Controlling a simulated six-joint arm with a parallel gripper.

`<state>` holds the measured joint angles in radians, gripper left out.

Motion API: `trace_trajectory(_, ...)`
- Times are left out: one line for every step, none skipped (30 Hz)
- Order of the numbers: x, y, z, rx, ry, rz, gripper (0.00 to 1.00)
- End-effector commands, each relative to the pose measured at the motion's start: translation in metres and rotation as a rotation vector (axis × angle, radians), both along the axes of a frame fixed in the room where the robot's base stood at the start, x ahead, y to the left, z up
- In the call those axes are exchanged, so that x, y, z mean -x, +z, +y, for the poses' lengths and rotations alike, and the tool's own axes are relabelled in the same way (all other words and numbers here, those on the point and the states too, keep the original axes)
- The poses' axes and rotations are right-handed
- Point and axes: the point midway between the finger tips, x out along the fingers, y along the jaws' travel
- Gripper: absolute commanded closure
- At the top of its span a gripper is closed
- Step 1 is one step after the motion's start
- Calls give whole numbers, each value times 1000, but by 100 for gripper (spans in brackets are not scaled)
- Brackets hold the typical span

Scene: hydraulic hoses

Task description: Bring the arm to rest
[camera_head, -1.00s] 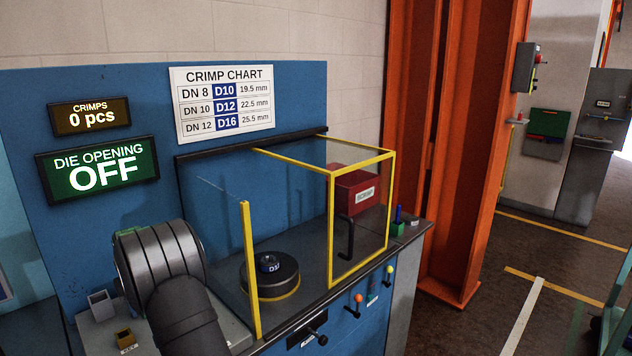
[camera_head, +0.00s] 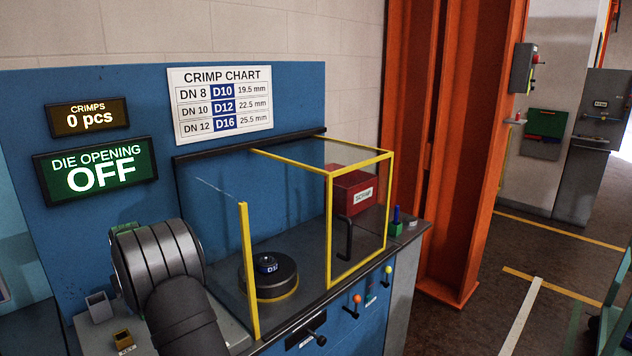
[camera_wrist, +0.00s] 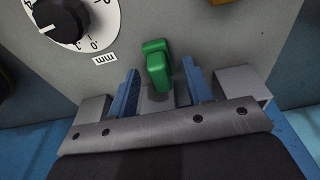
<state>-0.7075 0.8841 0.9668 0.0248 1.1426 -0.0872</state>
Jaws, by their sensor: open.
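My gripper (camera_wrist: 160,72) shows in the wrist view with its two blue fingers apart. A green lever or switch (camera_wrist: 158,66) on a grey panel stands in the gap between the fingers. I see clear space beside it on both sides, but cannot tell whether either finger touches it. The gripper cannot be made out in the head view. A dark, thick cylindrical form (camera_head: 185,315) fills the lower left there.
A dial (camera_wrist: 70,15) marked in mm is on the panel. In the head view, a yellow-framed clear guard (camera_head: 329,235) stands around a round die holder (camera_head: 268,277). A display (camera_head: 98,172) reads die opening OFF.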

Motion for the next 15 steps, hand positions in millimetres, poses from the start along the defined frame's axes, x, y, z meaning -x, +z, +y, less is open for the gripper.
trace_trajectory(1, -11, 0, 1, 0, 3, 54)
trace_trajectory(1, -16, 0, 1, 0, 2, 54)
trace_trajectory(0, 0, 0, -5, 0, -5, 54)
trace_trajectory(1, 7, -1, -4, 0, -4, 54)
trace_trajectory(1, 13, -2, -4, 0, -4, 54)
trace_trajectory(2, 21, -3, -4, 0, -4, 54)
trace_trajectory(3, 26, -4, -3, 0, -3, 54)
trace_trajectory(3, 32, -4, -3, 0, -3, 54)
trace_trajectory(4, 40, -5, -3, 0, -3, 54)
trace_trajectory(5, 47, -6, -2, 0, -4, 54)
trace_trajectory(5, 53, -6, -3, 0, -4, 54)
trace_trajectory(6, 60, -7, -2, 0, -4, 54)
trace_trajectory(7, 66, -8, -2, 0, -4, 54)
trace_trajectory(7, 72, -9, -3, 0, -4, 54)
trace_trajectory(8, 80, -10, -2, -1, -3, 54)
